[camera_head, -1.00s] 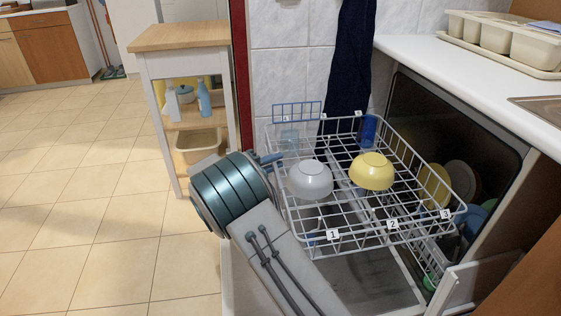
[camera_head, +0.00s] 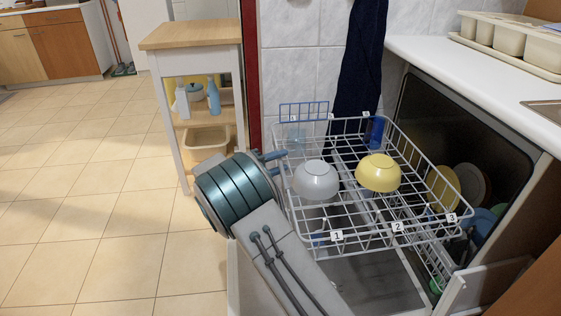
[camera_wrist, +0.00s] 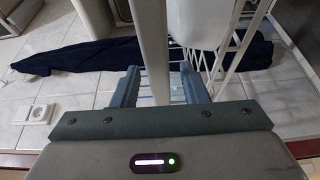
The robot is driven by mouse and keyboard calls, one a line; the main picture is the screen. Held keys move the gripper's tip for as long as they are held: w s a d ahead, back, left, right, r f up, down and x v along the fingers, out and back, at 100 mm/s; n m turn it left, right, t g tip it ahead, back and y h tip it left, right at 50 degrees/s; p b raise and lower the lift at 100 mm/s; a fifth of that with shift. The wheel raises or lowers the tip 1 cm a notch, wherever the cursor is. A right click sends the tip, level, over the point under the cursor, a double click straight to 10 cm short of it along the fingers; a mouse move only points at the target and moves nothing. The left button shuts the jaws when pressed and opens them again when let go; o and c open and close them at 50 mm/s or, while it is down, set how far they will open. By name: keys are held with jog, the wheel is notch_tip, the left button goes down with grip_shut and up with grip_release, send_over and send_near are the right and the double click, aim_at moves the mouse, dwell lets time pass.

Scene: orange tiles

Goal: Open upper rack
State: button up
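The upper rack (camera_head: 337,237) is a white wire basket, pulled well out of the dishwasher (camera_head: 462,125) over its lowered door. It carries a grey-white bowl (camera_head: 316,181), a yellow bowl (camera_head: 378,174) and a blue cup (camera_head: 374,130). My gripper (camera_head: 274,162) is at the rack's left side, its blue-grey fingers close to the rack's edge. In the wrist view my gripper (camera_wrist: 160,88) has its two fingers apart, with rack wires showing between and beyond them. A pale upright bar crosses in front, so I cannot tell whether they touch the rack.
Plates (camera_head: 466,184) stand lower inside the dishwasher. A white counter (camera_head: 470,75) with a cutlery tray (camera_head: 510,44) is above it. A wooden-topped cart (camera_head: 193,36) stands behind my arm. A dark towel (camera_head: 360,70) hangs behind the rack. The tiled floor at left is clear.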

jog(key=p+v, duration=0.3)
jog(key=v, duration=1)
jog(key=shift+s, duration=0.1)
jog(key=s+d+r+m+g+y+p, duration=0.2)
jog(key=s+d+r+g+y+p, duration=0.15)
jog(key=d+r+p, duration=0.6)
jog(key=s+d+r+m+g+y+p, duration=0.1)
jog(key=s+d+r+g+y+p, duration=0.35)
jog(key=d+r, duration=0.8)
jog(key=s+d+r+m+y+p, duration=0.2)
jog(key=s+d+r+y+p, duration=0.1)
jog(key=s+r+p, duration=0.6)
jog(key=s+d+r+m+t+y+p, duration=0.1)
jog(key=s+d+r+y+p, duration=0.3)
jog(key=s+r+p, duration=0.4)
jog(key=s+p, duration=0.1)
jog(key=s, duration=0.2)
jog(key=shift+r+m, duration=0.4)
jog(key=shift+d, duration=0.2)
